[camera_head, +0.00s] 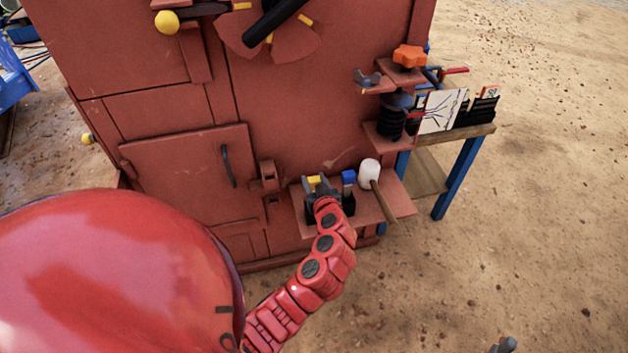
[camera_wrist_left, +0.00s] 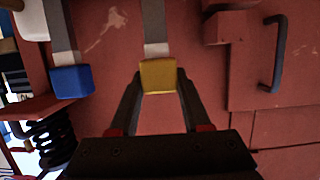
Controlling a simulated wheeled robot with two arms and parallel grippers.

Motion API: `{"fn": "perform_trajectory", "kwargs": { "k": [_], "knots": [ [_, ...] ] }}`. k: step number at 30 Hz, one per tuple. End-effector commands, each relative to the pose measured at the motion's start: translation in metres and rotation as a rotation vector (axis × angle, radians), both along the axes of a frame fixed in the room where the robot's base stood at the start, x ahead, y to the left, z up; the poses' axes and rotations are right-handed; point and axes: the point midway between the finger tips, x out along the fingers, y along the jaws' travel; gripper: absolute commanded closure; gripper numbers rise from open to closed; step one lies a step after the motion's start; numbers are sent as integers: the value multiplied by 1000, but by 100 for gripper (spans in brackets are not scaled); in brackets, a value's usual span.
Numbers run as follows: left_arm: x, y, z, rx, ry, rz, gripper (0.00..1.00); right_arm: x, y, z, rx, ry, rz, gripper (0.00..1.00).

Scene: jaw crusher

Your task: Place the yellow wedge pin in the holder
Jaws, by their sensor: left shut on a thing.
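The yellow wedge pin (camera_head: 314,180) has a yellow head and, in the left wrist view (camera_wrist_left: 158,76), a grey shank running toward the top edge. My left gripper (camera_head: 321,187) is shut on the yellow head, with a dark finger on each side (camera_wrist_left: 158,88). It is over the small red shelf on the crusher's front. A blue-headed wedge pin (camera_head: 348,177) stands beside it, in a black holder (camera_head: 348,204). My left gripper and wrist partly cover the holder area under the yellow pin, so I cannot tell how its shank sits. A grey tip at the bottom edge may be my right gripper (camera_head: 504,346).
A white-headed mallet (camera_head: 369,173) lies on the shelf (camera_head: 400,203) right of the blue pin, its handle toward the front. The crusher door with a handle (camera_head: 228,167) is to the left. A table (camera_head: 472,134) stands behind at right. The ground at right is clear.

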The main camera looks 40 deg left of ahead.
Motion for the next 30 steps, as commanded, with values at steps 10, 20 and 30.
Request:
{"fn": "perform_trajectory", "kwargs": {
  "k": [10, 20, 30],
  "knots": [
    [0, 0, -2, 0, 0, -1, 23, 0, 0, -4, 0, 0, 0, 38],
    [0, 0, 2, 0, 1, 0, 23, 0, 0, 2, 0, 0, 0, 38],
    [-37, -48, 16, 0, -3, -10, 23, 0, 0, -14, 0, 0, 0, 38]
  ]
}}
